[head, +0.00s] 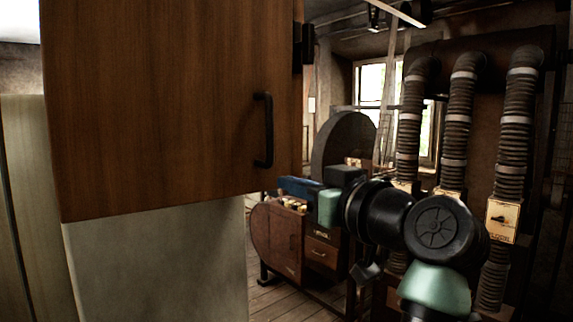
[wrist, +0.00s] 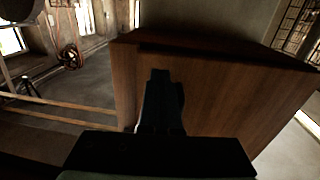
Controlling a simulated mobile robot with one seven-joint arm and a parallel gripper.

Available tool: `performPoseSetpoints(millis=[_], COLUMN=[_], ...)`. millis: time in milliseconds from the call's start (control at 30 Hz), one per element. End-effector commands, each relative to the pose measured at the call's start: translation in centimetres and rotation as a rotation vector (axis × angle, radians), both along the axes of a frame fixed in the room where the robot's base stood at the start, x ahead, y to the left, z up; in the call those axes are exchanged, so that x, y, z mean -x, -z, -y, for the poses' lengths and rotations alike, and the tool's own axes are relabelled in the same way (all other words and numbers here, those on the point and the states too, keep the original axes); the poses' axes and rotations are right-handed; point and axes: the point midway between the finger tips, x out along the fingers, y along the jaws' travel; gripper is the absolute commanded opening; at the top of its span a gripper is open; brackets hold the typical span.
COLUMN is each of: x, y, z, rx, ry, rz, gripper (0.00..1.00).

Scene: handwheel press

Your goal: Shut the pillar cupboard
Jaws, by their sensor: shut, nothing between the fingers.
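The wooden pillar cupboard shows large and close in the head view, its brown door panel (head: 165,110) filling the upper left. A black bar handle (head: 263,130) stands upright near the panel's right edge. A small black fitting (head: 303,45) sits at that edge, higher up. I cannot tell how far the door stands open. In the wrist view the cupboard's wooden side (wrist: 235,100) lies beyond my gripper (wrist: 160,75). The gripper's dark fingers are together and empty, in front of the wood; contact cannot be made out. In the head view my arm is at the right, its fingertips not clear.
A pale pillar (head: 160,270) stands below the cupboard. Behind my arm are a brown machine bench (head: 285,240) and several ribbed hoses (head: 518,110) with yellow switch plates. A window (head: 375,85) is at the back. Bare floor (wrist: 75,95) shows left of the cupboard in the wrist view.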

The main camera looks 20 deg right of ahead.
Motion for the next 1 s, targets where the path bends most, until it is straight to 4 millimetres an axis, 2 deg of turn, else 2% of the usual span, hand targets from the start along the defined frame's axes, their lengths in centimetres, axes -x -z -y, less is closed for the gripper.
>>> performPoseSetpoints(millis=[200,633,900,1000], x=[-1.7,-2.2,-5.3,-5.8], y=[-0.1,0.0,0.0,0.0], z=[-0.4,-0.5,-0.9,-1.0], rx=[0.000,0.000,-0.001,0.000], ry=[-0.001,0.000,-0.001,0.000], rz=[-0.001,0.000,0.000,0.001], gripper=[0.00,0.00,0.00,0.00])
